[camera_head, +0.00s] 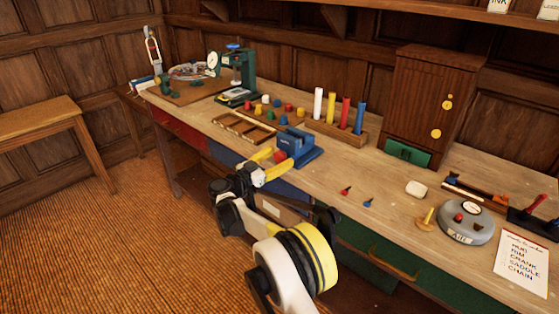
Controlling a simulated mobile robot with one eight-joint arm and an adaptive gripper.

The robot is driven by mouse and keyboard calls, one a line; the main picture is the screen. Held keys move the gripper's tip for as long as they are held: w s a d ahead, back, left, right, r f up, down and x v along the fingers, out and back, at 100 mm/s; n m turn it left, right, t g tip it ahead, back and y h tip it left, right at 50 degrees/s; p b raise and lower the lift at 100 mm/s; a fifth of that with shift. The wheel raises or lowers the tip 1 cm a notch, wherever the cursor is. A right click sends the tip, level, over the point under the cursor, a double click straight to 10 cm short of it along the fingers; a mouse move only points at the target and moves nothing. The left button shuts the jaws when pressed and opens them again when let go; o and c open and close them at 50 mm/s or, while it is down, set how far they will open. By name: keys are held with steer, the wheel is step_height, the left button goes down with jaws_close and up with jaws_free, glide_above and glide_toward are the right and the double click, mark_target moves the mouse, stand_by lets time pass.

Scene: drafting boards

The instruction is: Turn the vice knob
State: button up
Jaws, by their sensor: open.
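The blue vice (300,146) stands at the front edge of the workbench, near the middle of the view. Its red knob (280,157) sticks out from the vice towards the front left. My gripper (272,163) has yellow fingers and is open. One finger lies to the upper left of the knob and the other just below it. The knob shows between or just beyond the fingertips; I cannot tell whether they touch it. The far side of the knob is hidden.
The workbench (390,180) holds a rack of coloured rods (336,127) behind the vice and a wooden cabinet (432,95) to the right. Small red and blue pieces lie right of the vice. A green dial press (236,70) stands at the back left.

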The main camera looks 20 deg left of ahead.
steer(key=shift+w, duration=0.15)
steer(key=c, duration=1.2)
steer(key=n, duration=0.5)
steer(key=shift+n+b, duration=0.3)
steer(key=n, duration=0.5)
steer(key=shift+n, duration=0.3)
